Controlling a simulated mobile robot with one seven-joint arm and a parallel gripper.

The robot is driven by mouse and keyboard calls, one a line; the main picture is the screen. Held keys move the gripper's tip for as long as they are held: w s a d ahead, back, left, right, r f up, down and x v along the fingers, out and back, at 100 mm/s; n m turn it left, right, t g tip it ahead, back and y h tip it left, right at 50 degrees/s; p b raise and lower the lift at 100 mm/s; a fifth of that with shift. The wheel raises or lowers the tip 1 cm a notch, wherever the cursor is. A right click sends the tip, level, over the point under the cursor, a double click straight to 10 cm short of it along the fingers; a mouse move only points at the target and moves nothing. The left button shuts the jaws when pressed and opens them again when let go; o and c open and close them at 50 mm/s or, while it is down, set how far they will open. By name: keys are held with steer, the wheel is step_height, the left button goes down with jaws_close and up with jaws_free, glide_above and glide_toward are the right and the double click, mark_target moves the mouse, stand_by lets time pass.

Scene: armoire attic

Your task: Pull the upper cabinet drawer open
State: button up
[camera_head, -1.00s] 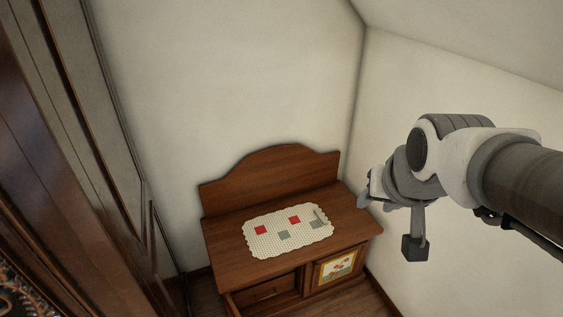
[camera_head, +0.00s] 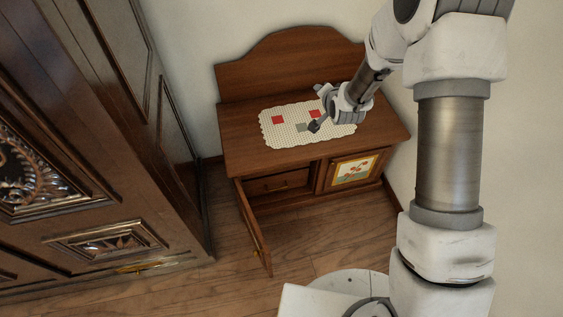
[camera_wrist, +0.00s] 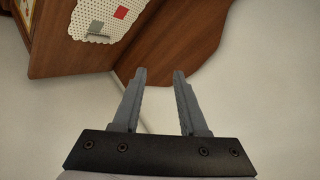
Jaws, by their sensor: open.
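The wooden cabinet (camera_head: 240,150) stands against the wall. Its left door (camera_head: 252,228) hangs open. Inside that left compartment a drawer (camera_head: 262,187) with a brass handle (camera_head: 278,188) shows, its front apparently flush and shut. Any drawer below it cannot be made out. My gripper (camera_head: 321,90) is above the cabinet top, over the back of the white cloth, away from the drawer handle. In the wrist view my gripper (camera_wrist: 158,73) is open with nothing between its fingers; the backboard (camera_wrist: 185,45) and wall lie beyond them. The drawer is not visible in the wrist view.
A white cloth (camera_head: 270,136) with red and grey squares lies on the cabinet top. The right door (camera_head: 352,172) with a flower picture is shut. A large carved armoire (camera_head: 110,120) stands at left. Wooden floor (camera_head: 225,260) is clear before the cabinet.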

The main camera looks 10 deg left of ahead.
steer(key=a+f+m+y+b, duration=0.1)
steer(key=a+f+m+b, duration=0.2)
steer(key=f, duration=1.1)
steer(key=s+a+f+m+t+y+b, duration=0.1)
steer(key=s+f+b, duration=0.1)
steer(key=s+f, duration=0.5)
steer(key=s+a+f+m+t+b, duration=0.1)
steer(key=s+f+b, duration=0.15)
steer(key=f, duration=0.85)
steer(key=s+a+f+m+t+y+b, duration=0.1)
steer(key=s+f+m, duration=0.1)
steer(key=s+f, duration=0.5)
steer(key=b+x, duration=0.6)
steer(key=x, duration=1.2)
steer(key=shift+d+f, duration=0.2)
steer(key=shift+f, duration=0.2)
steer(key=shift+w, duration=0.1)
jaws_close()
